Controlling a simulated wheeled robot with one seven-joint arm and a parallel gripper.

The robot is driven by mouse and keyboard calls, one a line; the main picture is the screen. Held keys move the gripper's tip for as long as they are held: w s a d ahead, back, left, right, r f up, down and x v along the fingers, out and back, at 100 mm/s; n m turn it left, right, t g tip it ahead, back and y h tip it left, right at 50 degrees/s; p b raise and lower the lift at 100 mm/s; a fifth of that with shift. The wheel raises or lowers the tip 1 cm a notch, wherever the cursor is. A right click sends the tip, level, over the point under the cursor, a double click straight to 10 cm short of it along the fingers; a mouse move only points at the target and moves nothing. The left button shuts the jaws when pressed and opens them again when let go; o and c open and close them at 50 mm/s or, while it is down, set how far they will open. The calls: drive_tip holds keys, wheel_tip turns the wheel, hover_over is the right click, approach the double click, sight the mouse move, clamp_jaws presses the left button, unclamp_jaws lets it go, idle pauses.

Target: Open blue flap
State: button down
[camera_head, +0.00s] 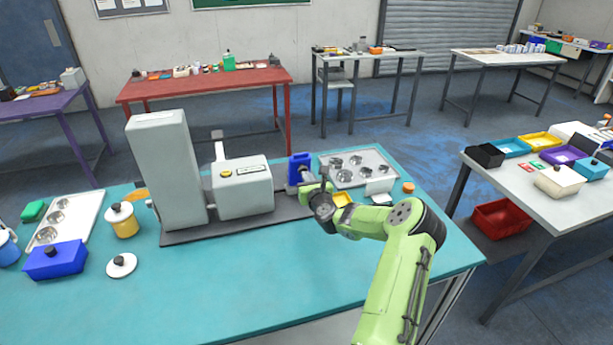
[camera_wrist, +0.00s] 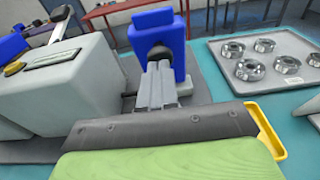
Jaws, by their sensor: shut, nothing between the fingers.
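The blue flap (camera_head: 299,168) stands upright at the right end of the grey machine (camera_head: 243,190) on the teal table. It also shows in the wrist view as a blue upright block (camera_wrist: 158,42) with a dark round knob on its face. My gripper (camera_head: 307,184) is at the flap's near right side. In the wrist view its closed fingers (camera_wrist: 158,80) point at the flap just below the knob. The fingers are together with nothing between them. They look very close to the flap; I cannot tell whether they touch it.
A tall grey column (camera_head: 166,170) rises on the machine's left. The front of the teal table (camera_head: 215,285) is clear.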

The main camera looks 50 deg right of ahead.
sight(301, 162)
drive_tip(key=shift+w+d, duration=0.15)
drive_tip(key=shift+w, duration=0.2)
drive_tip(key=shift+r, duration=0.1)
drive_tip(key=p, duration=0.1)
drive_tip(key=r+p, duration=0.1)
drive_tip(key=p, duration=0.1)
drive_tip(key=shift+w+d+r+g+p, duration=0.15)
drive_tip(key=shift+w+g+p, duration=0.1)
drive_tip(key=shift+g+p, duration=0.05)
drive_tip(key=p, duration=0.2)
drive_tip(key=r+p, duration=0.1)
drive_tip(key=shift+w+d+g+y+p, duration=0.2)
drive_tip(key=shift+w+g+y+p, duration=0.1)
drive_tip(key=shift+w+g+p, duration=0.1)
drive_tip(key=shift+w+d+r, duration=0.1)
drive_tip(key=shift+w, duration=0.1)
drive_tip(key=shift+w+d+f, duration=0.2)
drive_tip(key=shift+w, duration=0.1)
drive_tip(key=shift+s, duration=0.1)
